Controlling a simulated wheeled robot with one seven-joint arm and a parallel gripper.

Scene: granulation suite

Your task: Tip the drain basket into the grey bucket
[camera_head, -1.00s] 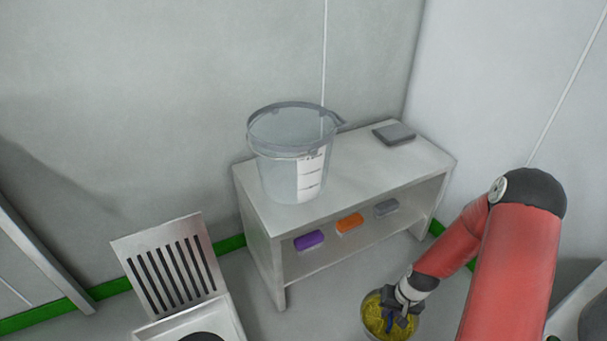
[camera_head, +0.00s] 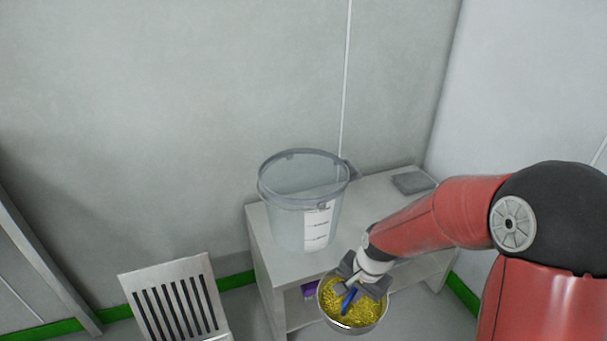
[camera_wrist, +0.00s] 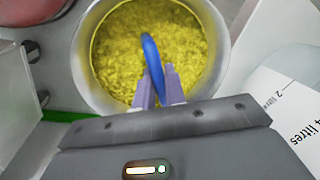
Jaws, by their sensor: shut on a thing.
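My gripper (camera_head: 352,291) is shut on the blue handle of the drain basket (camera_head: 350,327), a round metal basket full of yellow bits. The basket hangs roughly level in front of the shelf unit. In the wrist view the fingertips (camera_wrist: 158,88) pinch the blue handle, and the basket's metal rim (camera_wrist: 85,75) circles the yellow contents. The grey bucket (camera_head: 285,225), clear-walled with a grey rim and a white scale label, stands upright on the shelf unit's top. The basket is apart from it, to its lower right in the head view. I cannot see anything in the bucket.
The shelf unit (camera_head: 262,262) stands against the wall, with a flat grey item (camera_head: 413,182) on its top at the back right. A purple item (camera_head: 310,290) shows on the lower shelf. A slotted metal panel (camera_head: 180,300) stands at the lower left.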

